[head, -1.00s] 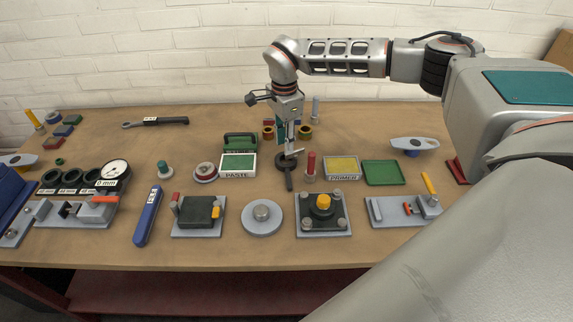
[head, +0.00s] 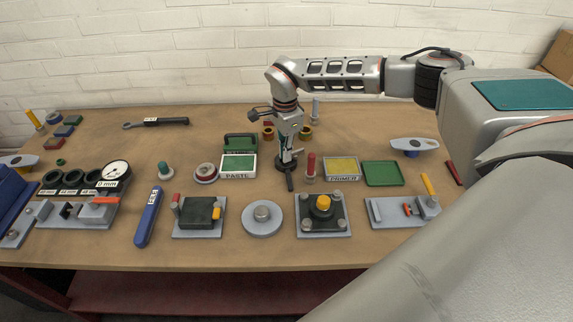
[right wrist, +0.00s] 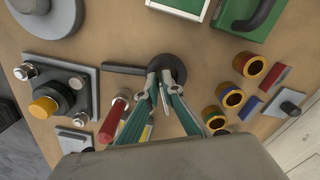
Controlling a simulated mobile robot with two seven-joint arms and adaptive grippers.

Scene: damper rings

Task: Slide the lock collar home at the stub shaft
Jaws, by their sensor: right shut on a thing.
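My right gripper (head: 286,161) reaches down at the middle of the bench. In the right wrist view its fingertips (right wrist: 164,76) are close together at a dark round piece (right wrist: 173,66) with a flat bar sticking out. It is shut on this piece, which also shows in the head view with its bar (head: 290,183) toward me. I cannot tell whether this piece is the lock collar. A grey disc with a short central stub (head: 262,213) stands nearer the front; it may be the stub shaft. Nothing sits around the stub. My left gripper is out of view.
A red-handled tool (head: 311,166) stands close right of my right gripper, beside the primer tray (head: 342,169). The paste tray (head: 238,165) lies left. Coloured rings (right wrist: 230,95) stand behind. A plate with a yellow knob (head: 323,204) is at front right. Bare wood separates the pieces.

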